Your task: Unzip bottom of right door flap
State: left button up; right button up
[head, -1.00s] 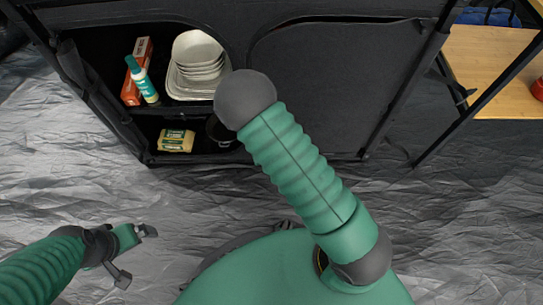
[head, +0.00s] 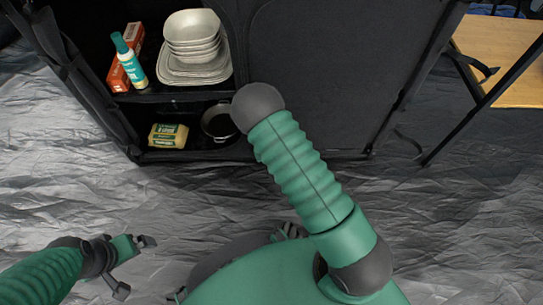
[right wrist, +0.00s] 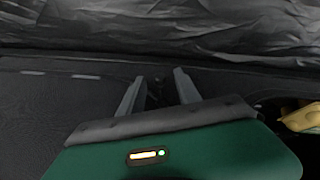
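The right door flap (head: 335,75) is a dark panel covering the right side of the black fabric cabinet; its lower edge lies near the floor. I cannot make out a zipper pull in the head view. My right arm crosses in front of the cabinet, and its gripper is hidden there. In the right wrist view my right gripper (right wrist: 158,76) has its two grey fingers apart, close to dark fabric. A small dark shape (right wrist: 155,92) shows between them, too dim to identify. My left gripper (head: 136,267) is open and empty above the floor sheet, away from the cabinet.
The cabinet's left side is open, with bowls and plates (head: 195,50), a bottle (head: 130,62), a red box (head: 121,76), a yellow package (head: 168,136) and a dark pan (head: 217,124). A wooden table (head: 500,55) stands at right. The crinkled grey floor (head: 60,190) is clear.

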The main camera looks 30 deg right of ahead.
grip_shut()
dwell(1.4)
